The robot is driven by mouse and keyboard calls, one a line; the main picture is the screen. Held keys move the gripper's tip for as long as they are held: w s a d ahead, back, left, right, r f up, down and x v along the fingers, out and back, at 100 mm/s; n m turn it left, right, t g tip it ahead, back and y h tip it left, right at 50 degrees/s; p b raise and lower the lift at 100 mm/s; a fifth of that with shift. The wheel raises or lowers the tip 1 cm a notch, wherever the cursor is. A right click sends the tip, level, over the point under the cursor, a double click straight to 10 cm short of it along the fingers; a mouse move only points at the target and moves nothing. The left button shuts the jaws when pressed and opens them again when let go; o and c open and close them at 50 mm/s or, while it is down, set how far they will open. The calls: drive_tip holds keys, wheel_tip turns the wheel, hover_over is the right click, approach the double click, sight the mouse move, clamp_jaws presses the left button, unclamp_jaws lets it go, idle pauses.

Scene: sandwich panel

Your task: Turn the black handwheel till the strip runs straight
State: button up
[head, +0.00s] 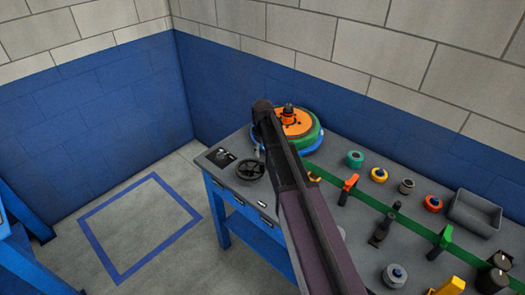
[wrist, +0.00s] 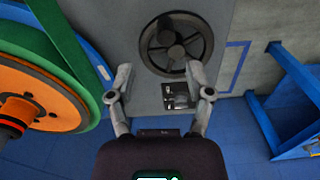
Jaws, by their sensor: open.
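The black handwheel (head: 250,169) lies flat at the left end of the grey bench top. In the wrist view the handwheel (wrist: 152,55) is a spoked ring with a knob, just beyond my fingertips. My gripper (wrist: 160,75) is open and empty, its two fingers spread on either side below the wheel, apart from it as far as I can tell. In the head view my arm hides the gripper. The green strip (head: 376,206) runs from the large reel diagonally across the bench to the lower right. It also shows in the wrist view (wrist: 62,30).
A large reel with an orange hub (head: 298,128) stands behind my arm, close left in the wrist view (wrist: 35,85). A small dark panel (head: 220,157) sits beside the wheel. Several coloured knobs and a grey tray (head: 474,212) are at right. Floor left of the bench is clear.

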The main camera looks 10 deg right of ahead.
drive_tip(key=shift+r+p, duration=2.5)
drive_tip(key=shift+r, duration=0.35)
drive_tip(key=s+f+m+b, duration=0.3)
drive_tip(key=s+f+b, duration=0.4)
drive_tip(key=s, duration=0.4)
drive_tip(key=s+f+m+b, duration=0.3)
drive_tip(key=s+f+b, duration=0.4)
drive_tip(key=s, duration=0.5)
drive_tip(key=shift+a+f+m, duration=0.15)
drive_tip(key=shift+a+m, duration=0.1)
drive_tip(key=shift+m, duration=0.05)
drive_tip(key=shift+w, duration=0.1)
wheel_tip(320, 180, up, 14)
drive_tip(key=n+p, duration=0.5)
drive_tip(key=p, duration=0.9)
hover_over(262, 164)
drive_tip(key=shift+f, duration=0.1)
drive_tip(key=shift+f+b, duration=0.2)
drive_tip(key=shift+b, duration=0.25)
wheel_tip(262, 164, down, 14)
drive_tip(key=b, duration=1.3)
drive_tip(key=shift+r, duration=0.25)
